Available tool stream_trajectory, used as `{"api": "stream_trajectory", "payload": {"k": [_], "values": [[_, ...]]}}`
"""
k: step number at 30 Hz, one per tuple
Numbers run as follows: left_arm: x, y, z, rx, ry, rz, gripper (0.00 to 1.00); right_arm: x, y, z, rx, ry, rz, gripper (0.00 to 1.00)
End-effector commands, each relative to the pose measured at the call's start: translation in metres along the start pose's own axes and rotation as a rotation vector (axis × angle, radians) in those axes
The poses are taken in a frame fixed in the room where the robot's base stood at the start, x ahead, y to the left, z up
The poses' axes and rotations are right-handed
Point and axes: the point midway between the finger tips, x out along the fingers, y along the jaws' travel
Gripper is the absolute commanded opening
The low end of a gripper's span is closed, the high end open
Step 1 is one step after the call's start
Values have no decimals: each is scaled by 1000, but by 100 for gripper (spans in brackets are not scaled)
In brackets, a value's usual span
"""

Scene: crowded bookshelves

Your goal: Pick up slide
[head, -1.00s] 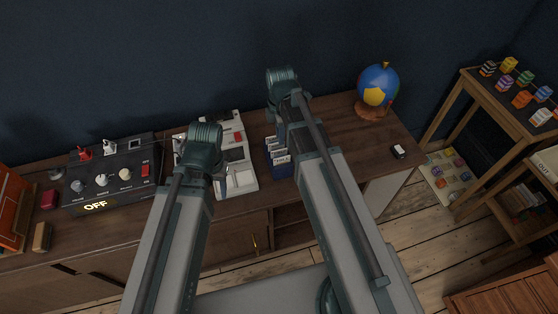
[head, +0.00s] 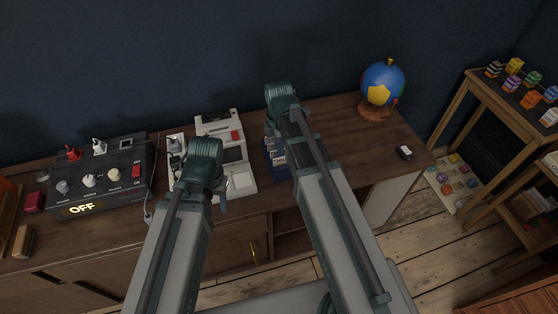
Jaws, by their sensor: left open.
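No object is plainly marked as the slide. A small black and white piece (head: 404,152), possibly a slide, lies alone on the right part of the desk. A dark blue box (head: 275,158) with pale labelled items stands mid-desk, partly hidden by my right arm. My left gripper (head: 221,202) is mostly hidden behind its wrist, in front of the light grey machine (head: 240,180); it is open, with nothing seen in it. My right gripper (head: 272,125) is mostly hidden behind its own arm, near the blue box, so its jaws cannot be made out.
A black control box (head: 100,177) with knobs and an OFF display stands on the left of the desk (head: 345,140). A globe (head: 382,84) stands at the back right. A wooden shelf (head: 468,105) with colourful blocks is further right. The desk around the small piece is clear.

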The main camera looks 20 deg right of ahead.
Motion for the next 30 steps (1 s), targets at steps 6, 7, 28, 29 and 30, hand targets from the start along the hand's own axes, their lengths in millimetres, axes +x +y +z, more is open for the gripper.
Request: {"api": "stream_trajectory", "payload": {"k": [6,7,28,29,30], "values": [[2,0,0,0,0,0,50,2,0,0,0,0,0,22],[2,0,0,0,0,0,50,2,0,0,0,0,0,22],[0,0,0,0,0,0,50,0,0,0,0,0,0,0],[-2,0,0,0,0,0,50,-2,0,0,0,0,0,0],[-4,0,0,0,0,0,50,-4,0,0,0,0,0,0]]}}
